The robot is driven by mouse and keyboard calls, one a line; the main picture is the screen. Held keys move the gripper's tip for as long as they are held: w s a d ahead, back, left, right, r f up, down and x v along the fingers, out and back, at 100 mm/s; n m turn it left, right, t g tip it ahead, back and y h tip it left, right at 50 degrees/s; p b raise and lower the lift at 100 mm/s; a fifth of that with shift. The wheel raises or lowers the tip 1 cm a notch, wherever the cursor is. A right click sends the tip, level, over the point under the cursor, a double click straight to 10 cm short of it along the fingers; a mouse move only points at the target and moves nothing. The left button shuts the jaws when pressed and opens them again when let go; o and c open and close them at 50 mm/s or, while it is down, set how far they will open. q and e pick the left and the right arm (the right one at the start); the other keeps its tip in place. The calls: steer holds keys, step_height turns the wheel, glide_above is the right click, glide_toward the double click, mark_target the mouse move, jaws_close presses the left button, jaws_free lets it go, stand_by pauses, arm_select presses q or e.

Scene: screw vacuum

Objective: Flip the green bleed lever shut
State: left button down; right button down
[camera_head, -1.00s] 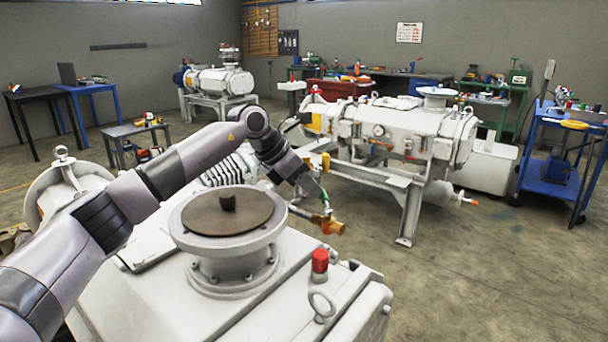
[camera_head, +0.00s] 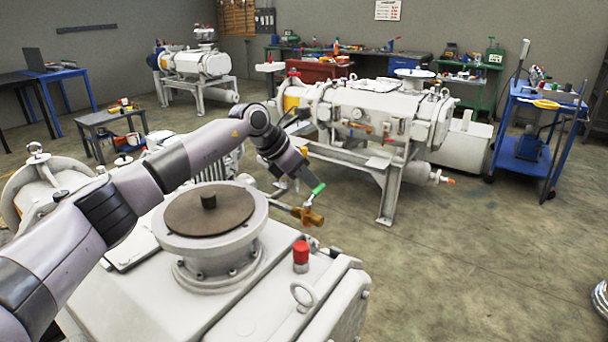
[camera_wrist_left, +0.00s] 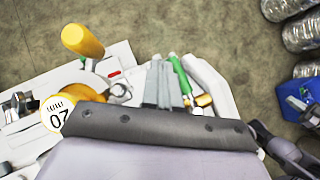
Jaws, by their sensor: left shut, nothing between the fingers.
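The green bleed lever (camera_head: 318,189) sits on a brass valve (camera_head: 309,215) at the end of a thin pipe beside the near pump. In the head view the lever slants up and to the right from the valve. My left gripper (camera_head: 301,174) is shut and empty, just left of the lever. In the left wrist view the shut fingers (camera_wrist_left: 163,84) lie right beside the green lever (camera_wrist_left: 179,72), with the brass valve (camera_wrist_left: 203,100) to the right. I cannot tell whether they touch the lever. My right gripper is not in view.
The near white pump (camera_head: 150,290) carries a round flange (camera_head: 212,212), a red-capped fitting (camera_head: 301,254) and a lifting ring (camera_head: 303,293). Another white pump (camera_head: 370,113) stands behind the valve. The floor (camera_head: 440,255) on the right is mostly clear.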

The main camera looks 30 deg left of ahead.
arm_select(q)
steer(key=shift+d, duration=0.1)
stand_by(0.6)
steer(key=v, duration=0.7)
steer(key=shift+b, duration=0.4)
